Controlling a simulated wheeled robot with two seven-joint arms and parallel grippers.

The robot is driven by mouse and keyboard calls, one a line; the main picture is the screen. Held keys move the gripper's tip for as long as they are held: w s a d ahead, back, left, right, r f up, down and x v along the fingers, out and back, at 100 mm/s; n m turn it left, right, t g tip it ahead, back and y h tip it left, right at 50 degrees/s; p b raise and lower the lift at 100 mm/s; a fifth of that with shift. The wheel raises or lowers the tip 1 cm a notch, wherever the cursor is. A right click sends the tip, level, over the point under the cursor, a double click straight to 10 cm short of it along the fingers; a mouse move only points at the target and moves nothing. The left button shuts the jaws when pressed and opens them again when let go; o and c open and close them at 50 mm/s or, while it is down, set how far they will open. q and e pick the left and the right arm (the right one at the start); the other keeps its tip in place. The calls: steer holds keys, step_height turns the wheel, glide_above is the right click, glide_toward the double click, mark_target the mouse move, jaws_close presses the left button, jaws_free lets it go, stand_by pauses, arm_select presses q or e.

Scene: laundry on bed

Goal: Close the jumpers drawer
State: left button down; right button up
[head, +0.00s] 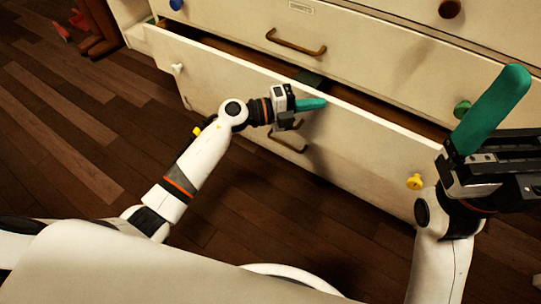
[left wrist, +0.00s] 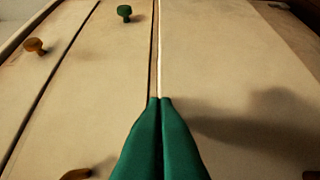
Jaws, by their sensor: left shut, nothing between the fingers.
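A cream drawer (head: 230,82) stands pulled out from the dresser, with a dark gap along its top. Its front has a white knob (head: 178,68), a yellow knob (head: 415,182) and a dark handle (head: 290,147). I cannot read any label naming it. My left gripper (head: 324,103) is shut and empty at the drawer front, just above the handle; contact is unclear. In the left wrist view its green fingers (left wrist: 160,100) are together, near a narrow gap between drawer fronts. My right gripper (head: 510,85) is at the right edge; only one green finger shows clearly.
The drawer above, with a bronze handle (head: 297,44), blue knob (head: 176,4) and green knob (head: 462,109), looks closed. Something dark green (head: 309,78) shows in the gap. Brown boots (head: 97,30) stand at far left. The wooden floor (head: 70,130) at left is clear.

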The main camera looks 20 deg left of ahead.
mark_target(317, 97)
arm_select(q)
steer(key=shift+w+d, duration=0.25)
steer(key=shift+w, duration=0.55)
steer(key=shift+w+d, duration=0.2)
steer(key=shift+w, duration=0.55)
